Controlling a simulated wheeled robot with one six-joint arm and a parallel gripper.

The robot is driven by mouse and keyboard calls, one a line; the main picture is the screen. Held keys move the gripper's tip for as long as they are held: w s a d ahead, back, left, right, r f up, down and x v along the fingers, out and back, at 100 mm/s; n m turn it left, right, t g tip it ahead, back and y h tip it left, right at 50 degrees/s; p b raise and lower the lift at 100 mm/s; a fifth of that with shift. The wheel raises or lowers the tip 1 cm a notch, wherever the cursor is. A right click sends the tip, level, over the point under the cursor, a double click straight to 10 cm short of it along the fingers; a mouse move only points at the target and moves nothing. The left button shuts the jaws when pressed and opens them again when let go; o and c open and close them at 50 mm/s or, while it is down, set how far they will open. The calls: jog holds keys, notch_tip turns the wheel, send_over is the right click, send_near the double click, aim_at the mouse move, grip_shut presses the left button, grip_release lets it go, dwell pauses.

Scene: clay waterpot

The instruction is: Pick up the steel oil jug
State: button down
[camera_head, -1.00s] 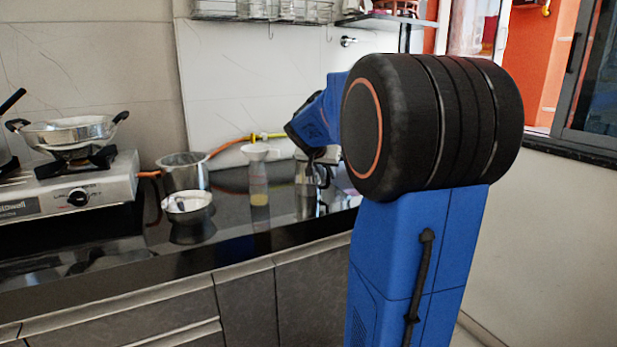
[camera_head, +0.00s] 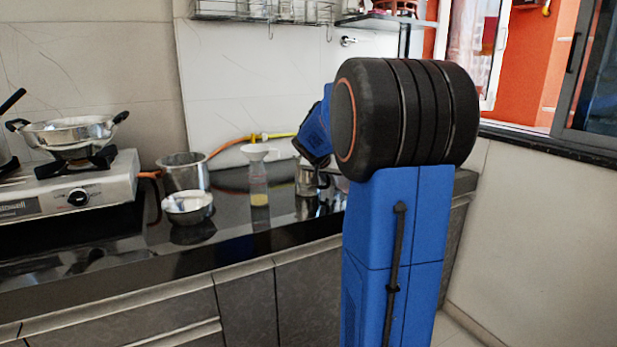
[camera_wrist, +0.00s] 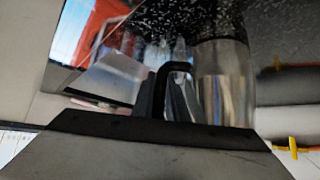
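The steel oil jug (camera_head: 306,181) stands on the black counter in the head view, below my wrist. It is a shiny metal cylinder with a dark handle on its right side. In the wrist view the jug (camera_wrist: 224,88) is close, with its black handle toward the middle of the picture. My gripper (camera_wrist: 165,88) is at the handle; its dark narrow fingers overlap the handle in the picture. Whether they touch or close on it cannot be told. In the head view my arm hides most of the gripper.
A clear bottle (camera_head: 259,186) with a white funnel stands left of the jug. A steel bowl (camera_head: 188,207) and a steel pot (camera_head: 184,172) are farther left, beside the gas stove (camera_head: 78,190). The wall is close behind. The counter's front middle is clear.

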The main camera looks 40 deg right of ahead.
dwell(0.4)
notch_tip(320, 180, up, 10)
dwell(0.6)
